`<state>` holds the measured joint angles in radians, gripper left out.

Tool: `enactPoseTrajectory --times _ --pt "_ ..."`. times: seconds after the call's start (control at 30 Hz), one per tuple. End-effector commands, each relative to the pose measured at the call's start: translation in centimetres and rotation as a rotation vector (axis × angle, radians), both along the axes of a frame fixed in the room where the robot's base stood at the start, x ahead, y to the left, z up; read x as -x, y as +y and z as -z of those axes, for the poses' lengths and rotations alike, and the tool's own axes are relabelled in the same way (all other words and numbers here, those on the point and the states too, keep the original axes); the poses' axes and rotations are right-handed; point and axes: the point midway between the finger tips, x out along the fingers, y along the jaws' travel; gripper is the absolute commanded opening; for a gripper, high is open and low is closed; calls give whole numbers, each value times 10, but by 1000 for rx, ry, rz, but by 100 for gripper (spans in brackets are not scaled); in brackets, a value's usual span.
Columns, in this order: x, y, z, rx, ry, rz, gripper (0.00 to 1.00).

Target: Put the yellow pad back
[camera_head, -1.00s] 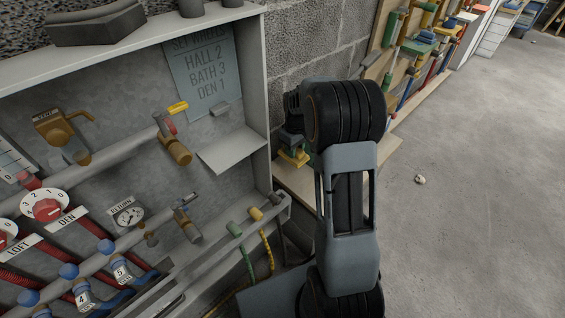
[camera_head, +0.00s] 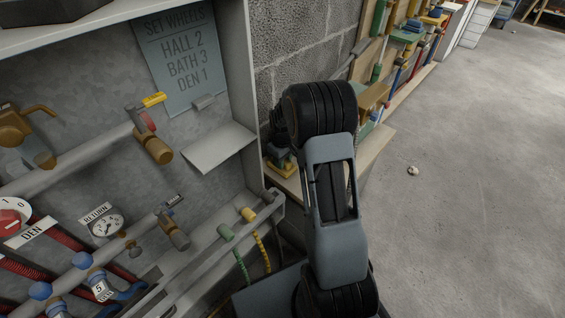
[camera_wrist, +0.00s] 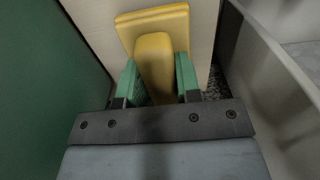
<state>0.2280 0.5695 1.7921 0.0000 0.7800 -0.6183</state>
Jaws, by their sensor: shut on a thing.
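The yellow pad (camera_wrist: 172,20) is a flat yellow plate with a thick rounded yellow grip. In the wrist view, the green fingers of my gripper (camera_wrist: 157,78) are shut on the grip from both sides. The plate lies beyond the fingertips, in front of a pale surface (camera_wrist: 97,22). I cannot tell whether the plate touches it. In the head view, my gripper (camera_head: 280,153) is small and partly hidden behind my arm, with a bit of the yellow pad (camera_head: 279,166) showing below it, beside the cabinet's right side.
An open grey cabinet (camera_head: 238,60) with pipes, valves and a gauge (camera_head: 103,222) fills the left. A pale wooden ledge (camera_head: 374,146) runs behind my arm. A tool board (camera_head: 366,62) hangs on the wall at the back. The concrete floor (camera_head: 470,200) at the right is mostly clear.

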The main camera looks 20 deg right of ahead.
Motion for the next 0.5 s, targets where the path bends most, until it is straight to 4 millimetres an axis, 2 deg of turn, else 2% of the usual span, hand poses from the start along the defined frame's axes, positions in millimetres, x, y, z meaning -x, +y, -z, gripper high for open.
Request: enactPoseTrajectory --times 0.37,0.4,0.5 --pt "0 -1 3 0 0 1 9" --pt "0 -1 3 0 -1 1 33" --pt "0 -1 3 0 -1 1 43"
